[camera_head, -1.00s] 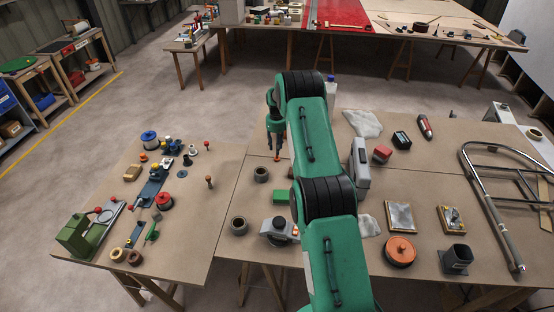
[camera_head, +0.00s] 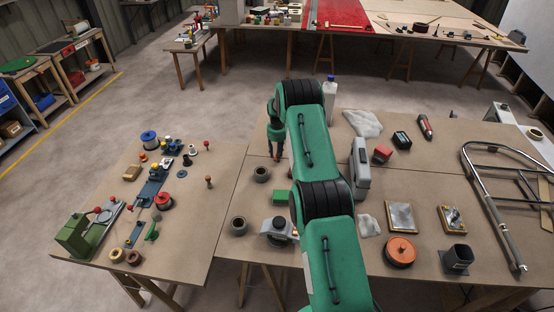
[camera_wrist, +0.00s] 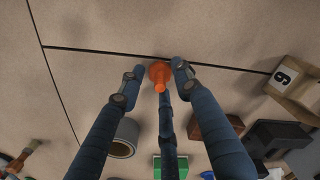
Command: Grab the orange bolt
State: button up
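The orange bolt (camera_wrist: 160,74) stands on the tan tabletop, head towards the table as far as I can tell, in the wrist view. My gripper (camera_wrist: 158,68) has its dark blue fingers around the bolt, one on each side and a third below it in the picture. A gap shows between the left finger and the bolt; the right finger is close to it. The fingers look open.
A box marked 9 (camera_wrist: 296,88) is at the right in the wrist view. A white bottle (camera_head: 330,86) stands behind my arm. A grey case (camera_head: 361,168) stands right of it.

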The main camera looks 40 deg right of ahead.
jog(key=c, duration=0.7)
jog(key=shift+c, duration=0.3)
jog(key=shift+r, duration=0.1)
jog(key=shift+r, duration=1.15)
jog(key=shift+w+r, duration=0.1)
jog(key=shift+r, duration=0.55)
jog(key=s+a, duration=0.2)
jog(key=s, duration=0.2)
jog(key=s+a+r, duration=0.1)
jog(key=s+a, duration=0.2)
jog(key=s, duration=0.2)
jog(key=s+a+p, duration=0.1)
jog(key=s+a, duration=0.1)
jog(key=s, duration=0.3)
jog(key=shift+s+a+r, duration=0.1)
jog(key=shift+a+r, duration=0.05)
jog(key=shift+a, duration=0.2)
